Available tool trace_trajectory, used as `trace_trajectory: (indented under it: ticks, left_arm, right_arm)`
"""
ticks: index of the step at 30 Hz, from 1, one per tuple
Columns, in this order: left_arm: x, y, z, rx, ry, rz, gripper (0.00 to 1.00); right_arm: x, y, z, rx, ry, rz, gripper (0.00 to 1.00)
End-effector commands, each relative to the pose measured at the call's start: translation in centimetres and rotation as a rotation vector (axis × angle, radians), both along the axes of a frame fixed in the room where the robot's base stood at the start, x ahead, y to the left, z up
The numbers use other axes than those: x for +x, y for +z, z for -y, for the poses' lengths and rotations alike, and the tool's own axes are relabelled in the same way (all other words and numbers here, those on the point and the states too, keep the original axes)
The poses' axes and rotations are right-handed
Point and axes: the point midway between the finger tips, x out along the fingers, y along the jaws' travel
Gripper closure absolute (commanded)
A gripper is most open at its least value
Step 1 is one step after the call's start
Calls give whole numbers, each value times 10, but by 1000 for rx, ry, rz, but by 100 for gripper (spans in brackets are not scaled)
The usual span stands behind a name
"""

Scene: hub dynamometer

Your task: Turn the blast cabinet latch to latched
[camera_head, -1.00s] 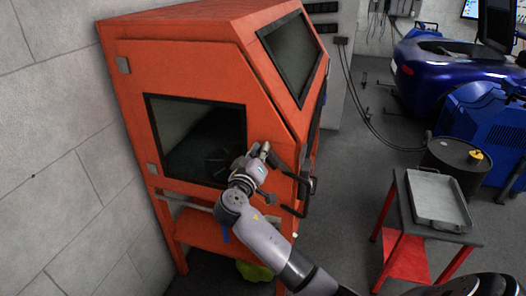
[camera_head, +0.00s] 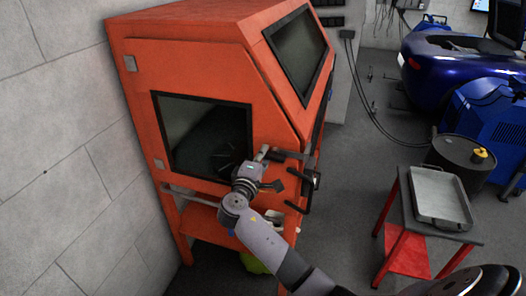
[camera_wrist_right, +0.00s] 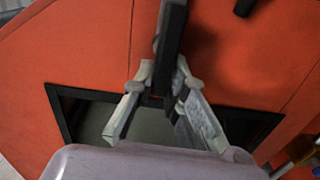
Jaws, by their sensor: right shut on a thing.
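The orange blast cabinet (camera_head: 200,60) stands against the wall in the head view. A dark latch bar (camera_head: 292,154) sits on its side near the front corner, running rightward from my right gripper (camera_head: 266,155). In the right wrist view, the right gripper's fingers (camera_wrist_right: 160,88) are closed on the end of this dark latch bar (camera_wrist_right: 171,35), against the orange panel. The fingertips hide the gripped end. My left gripper is not in view.
A black bent handle (camera_head: 305,197) is on the cabinet below the latch. A red cart with a grey tray (camera_head: 440,205) and a dark drum (camera_head: 462,160) stand to the right. Grey floor lies open between cabinet and cart.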

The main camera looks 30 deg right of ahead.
Motion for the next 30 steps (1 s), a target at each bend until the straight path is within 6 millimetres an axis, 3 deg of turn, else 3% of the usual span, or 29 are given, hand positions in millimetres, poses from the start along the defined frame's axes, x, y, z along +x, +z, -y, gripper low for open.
trace_trajectory:
  ticks: [22, 23, 30]
  left_arm:
    - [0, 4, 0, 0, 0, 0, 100]
    - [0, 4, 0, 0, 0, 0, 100]
    - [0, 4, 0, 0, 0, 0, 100]
  right_arm:
    - [0, -1, 1, -59, -3, -63, 100]
    - [0, -1, 1, -59, -4, -63, 85]
    - [0, -1, 1, -57, -2, -62, 69]
